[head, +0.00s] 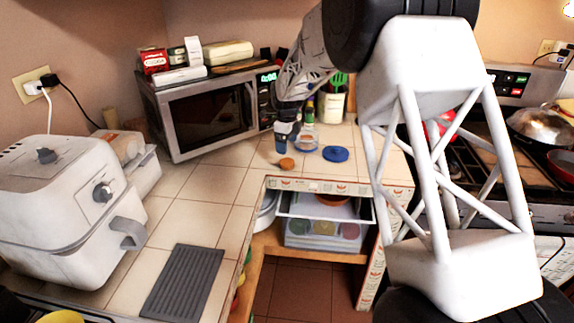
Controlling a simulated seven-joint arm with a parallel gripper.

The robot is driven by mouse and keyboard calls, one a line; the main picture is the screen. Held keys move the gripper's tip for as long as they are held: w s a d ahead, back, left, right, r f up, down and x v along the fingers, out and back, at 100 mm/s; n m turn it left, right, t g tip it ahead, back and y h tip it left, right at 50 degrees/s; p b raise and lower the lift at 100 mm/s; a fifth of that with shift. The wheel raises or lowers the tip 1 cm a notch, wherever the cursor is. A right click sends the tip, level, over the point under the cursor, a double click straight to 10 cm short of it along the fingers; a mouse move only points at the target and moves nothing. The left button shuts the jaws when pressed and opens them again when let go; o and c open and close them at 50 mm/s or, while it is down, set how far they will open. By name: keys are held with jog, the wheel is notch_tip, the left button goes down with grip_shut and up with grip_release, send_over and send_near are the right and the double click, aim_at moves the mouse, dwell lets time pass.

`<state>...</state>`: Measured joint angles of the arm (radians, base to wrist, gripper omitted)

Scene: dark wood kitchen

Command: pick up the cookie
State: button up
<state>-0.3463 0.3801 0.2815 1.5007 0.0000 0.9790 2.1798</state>
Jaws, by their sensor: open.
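The cookie (286,163) is a small round orange-brown disc lying flat on the tiled counter (215,185), near the inner corner edge. My gripper (282,141) points down just above and slightly behind the cookie, apart from it in the picture. It is open, with nothing visible between its fingers. The fingertips are small and partly blend with the things behind, so the exact gap to the cookie cannot be told.
A blue lid (336,154) and a clear glass container (306,142) stand right of the cookie. A microwave (205,115) is behind left, a utensil holder (332,106) behind right. The left counter has free tiles.

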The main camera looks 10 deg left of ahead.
aim_at(286, 161)
jog(key=shift+f, duration=1.25)
jog(key=shift+f, duration=0.1)
jog(key=shift+s+a+f, duration=0.1)
jog(key=shift+f, duration=2.45)
jog(key=shift+c, duration=0.3)
jog(key=c, duration=0.9)
jog(key=shift+r, duration=0.15)
jog(key=shift+c, duration=0.2)
